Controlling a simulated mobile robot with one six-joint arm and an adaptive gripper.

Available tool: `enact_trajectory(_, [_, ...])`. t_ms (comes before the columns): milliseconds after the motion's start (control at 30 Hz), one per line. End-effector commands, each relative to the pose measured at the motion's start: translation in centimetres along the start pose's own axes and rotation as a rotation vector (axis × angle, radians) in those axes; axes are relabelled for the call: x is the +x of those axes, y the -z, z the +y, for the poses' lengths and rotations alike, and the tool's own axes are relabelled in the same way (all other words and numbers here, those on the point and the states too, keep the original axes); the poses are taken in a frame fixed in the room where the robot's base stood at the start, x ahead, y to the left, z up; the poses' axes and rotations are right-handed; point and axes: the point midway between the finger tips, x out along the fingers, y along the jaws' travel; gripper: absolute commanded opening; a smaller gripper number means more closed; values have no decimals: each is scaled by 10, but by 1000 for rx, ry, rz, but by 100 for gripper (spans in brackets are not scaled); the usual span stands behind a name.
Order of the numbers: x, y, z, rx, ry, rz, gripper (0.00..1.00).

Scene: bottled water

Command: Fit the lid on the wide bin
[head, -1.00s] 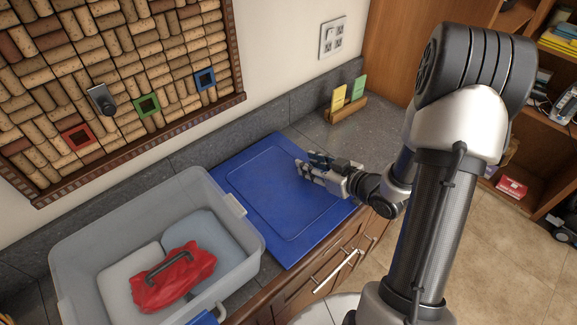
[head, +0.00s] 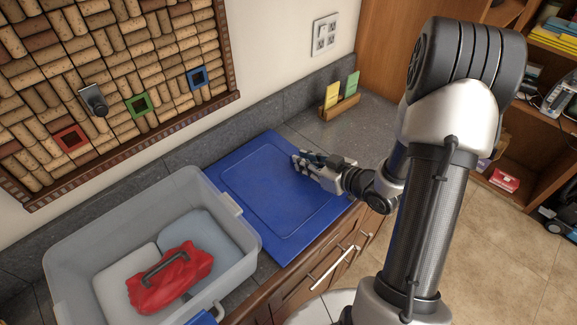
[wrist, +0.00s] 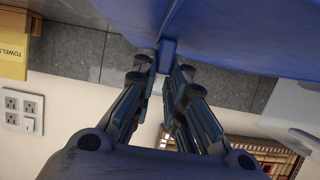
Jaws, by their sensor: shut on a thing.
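The flat blue lid (head: 265,215) lies on the grey counter just right of the wide bin. The wide bin (head: 235,200) is a translucent grey tub, open at the top. It holds a red bag with a dark handle (head: 170,279) and pale flat items. My gripper (head: 300,160) is over the right part of the lid. In the wrist view, the lid (wrist: 240,35) fills the top, and my gripper (wrist: 167,70) is shut on a narrow blue tab of it between the fingertips.
A wooden holder with yellow and green cards (head: 340,108) stands at the back right of the counter. A cork board (head: 110,80) and a switch plate (head: 326,35) are on the wall. Drawers with bar handles (head: 335,266) lie below the counter's front edge.

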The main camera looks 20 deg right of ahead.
Motion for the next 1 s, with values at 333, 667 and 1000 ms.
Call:
enact_trajectory(333, [-12,21,3,-3,-1,-1,0])
enact_trajectory(667, [-36,65,8,2,-5,-2,0])
enact_trajectory(1000, [-100,37,65,3,-9,-1,0])
